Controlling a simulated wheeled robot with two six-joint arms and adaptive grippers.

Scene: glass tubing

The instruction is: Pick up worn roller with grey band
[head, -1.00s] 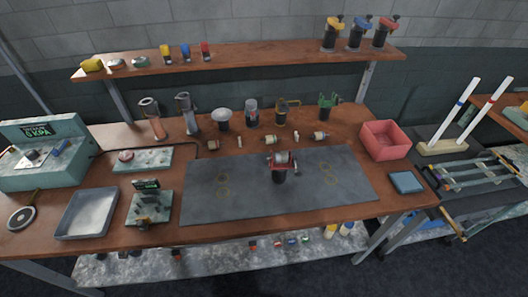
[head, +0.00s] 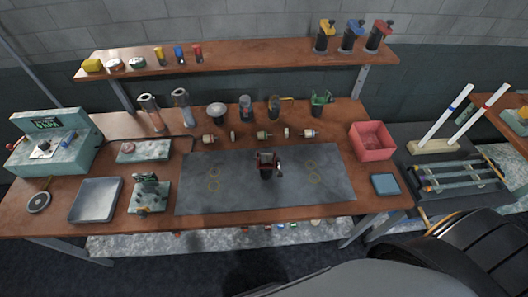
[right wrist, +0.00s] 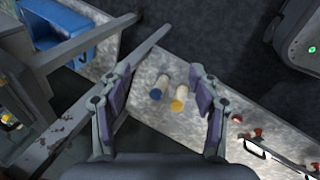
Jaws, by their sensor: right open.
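Several small rollers and rings lie in a row on the bench behind the grey mat. They include a left roller (head: 209,138), a middle roller (head: 263,134) and a right roller (head: 308,133). They are too small to tell which has a grey band or looks worn. My right gripper (right wrist: 160,90) is open and empty in the right wrist view, above the pale lower shelf. Two small bottles, a blue-capped one (right wrist: 153,95) and a yellow-capped one (right wrist: 178,104), show between its fingers. No roller is seen there. My left gripper is out of view.
A dark red-topped fixture (head: 266,166) stands on the mat (head: 200,195). A red bin (head: 372,141) and a blue block (head: 385,184) are at the right, a metal tray (head: 95,200) at the left. Upright tubes and tools stand behind the rollers.

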